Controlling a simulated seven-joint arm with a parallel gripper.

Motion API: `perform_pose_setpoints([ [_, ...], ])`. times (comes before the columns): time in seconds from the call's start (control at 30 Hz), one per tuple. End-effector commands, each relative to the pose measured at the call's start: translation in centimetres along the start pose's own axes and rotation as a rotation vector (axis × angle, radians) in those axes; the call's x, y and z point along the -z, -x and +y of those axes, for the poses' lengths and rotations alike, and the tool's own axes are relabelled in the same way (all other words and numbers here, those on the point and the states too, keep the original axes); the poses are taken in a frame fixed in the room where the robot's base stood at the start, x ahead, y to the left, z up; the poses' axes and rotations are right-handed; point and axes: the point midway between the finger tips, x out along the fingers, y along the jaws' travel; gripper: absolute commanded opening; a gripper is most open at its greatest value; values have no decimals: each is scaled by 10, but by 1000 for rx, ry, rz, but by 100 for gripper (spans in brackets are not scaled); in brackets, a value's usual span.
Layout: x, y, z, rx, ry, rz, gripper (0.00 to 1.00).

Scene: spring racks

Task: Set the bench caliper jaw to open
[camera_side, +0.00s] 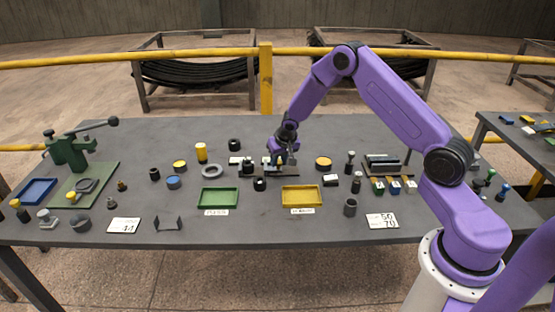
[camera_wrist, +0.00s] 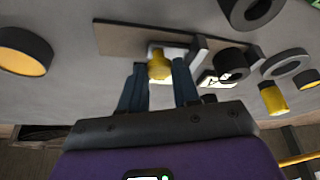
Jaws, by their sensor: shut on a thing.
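The bench caliper lies at the middle of the table in the side view, partly hidden by my gripper (camera_side: 281,160). In the wrist view its long flat base plate (camera_wrist: 120,38) shows, with a yellow knob (camera_wrist: 159,66) on a pale block. A grey upright jaw piece (camera_wrist: 198,50) stands just right of the block, with a small gap I cannot measure. My gripper (camera_wrist: 158,80) has its two dark blue fingers on either side of the yellow knob and is shut on it. The fingertips' exact contact is hard to see.
A black ring (camera_wrist: 232,60) sits close to the caliper's right end. A grey ring (camera_side: 212,170), a yellow cylinder (camera_side: 201,153), a green tray (camera_side: 219,197) and a yellow tray (camera_side: 301,196) stand around. A green press (camera_side: 70,152) is at the left.

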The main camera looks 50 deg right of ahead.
Motion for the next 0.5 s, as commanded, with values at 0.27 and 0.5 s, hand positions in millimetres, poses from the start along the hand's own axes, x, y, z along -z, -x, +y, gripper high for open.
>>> perform_pose_setpoints([
  [0.27,-2,0,6,-11,-6,-8,56],
  [0.5,-1,5,4,-8,-4,-6,56],
])
